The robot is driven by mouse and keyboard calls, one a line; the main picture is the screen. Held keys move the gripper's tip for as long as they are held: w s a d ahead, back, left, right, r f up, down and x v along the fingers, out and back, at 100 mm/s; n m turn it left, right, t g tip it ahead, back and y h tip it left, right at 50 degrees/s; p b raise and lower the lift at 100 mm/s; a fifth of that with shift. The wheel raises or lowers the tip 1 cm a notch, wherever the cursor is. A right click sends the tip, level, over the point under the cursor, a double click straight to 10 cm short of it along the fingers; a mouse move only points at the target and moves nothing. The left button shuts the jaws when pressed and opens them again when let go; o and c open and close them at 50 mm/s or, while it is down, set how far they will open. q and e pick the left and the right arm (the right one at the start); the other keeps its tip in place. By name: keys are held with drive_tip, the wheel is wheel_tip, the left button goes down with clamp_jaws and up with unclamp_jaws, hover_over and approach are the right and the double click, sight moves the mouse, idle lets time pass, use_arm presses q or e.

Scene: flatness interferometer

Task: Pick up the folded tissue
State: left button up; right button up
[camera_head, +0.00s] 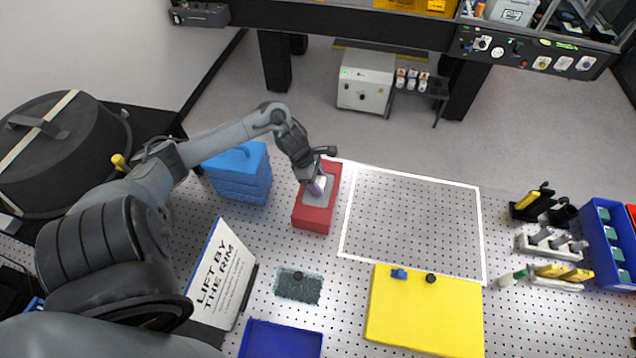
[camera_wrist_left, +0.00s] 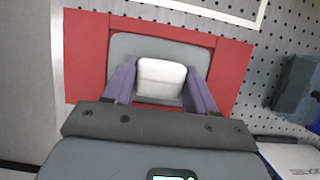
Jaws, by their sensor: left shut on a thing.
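The folded tissue (camera_wrist_left: 161,78) is a small white padded block in the left wrist view, between the two purple fingers of my left gripper (camera_wrist_left: 160,88). The fingers touch its sides, and the gripper is shut on it. Below it is a red box (camera_wrist_left: 84,60) with a grey top plate (camera_wrist_left: 121,44). In the head view my left gripper (camera_head: 318,186) is over the red box (camera_head: 313,217), and the tissue is mostly hidden by the fingers. I cannot tell whether the tissue touches the plate. My right gripper does not show.
Blue stacked cases (camera_head: 240,178) stand left of the red box. The white-outlined area (camera_head: 415,220) to the right is clear.

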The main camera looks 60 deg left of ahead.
sight(323, 181)
use_arm(q)
drive_tip(key=shift+r, duration=0.45)
wheel_tip(323, 181, up, 2)
drive_tip(key=shift+w+r+b, duration=0.1)
drive_tip(key=shift+r+b, duration=0.05)
drive_tip(key=shift+b, duration=0.25)
drive_tip(key=w+d+r+b, duration=0.2)
drive_tip(key=w+d+r, duration=0.4)
drive_tip(key=w, duration=0.3)
drive_tip(key=shift+w+r, duration=0.35)
drive_tip(key=shift+r, duration=0.05)
drive_tip(key=shift+d, duration=0.1)
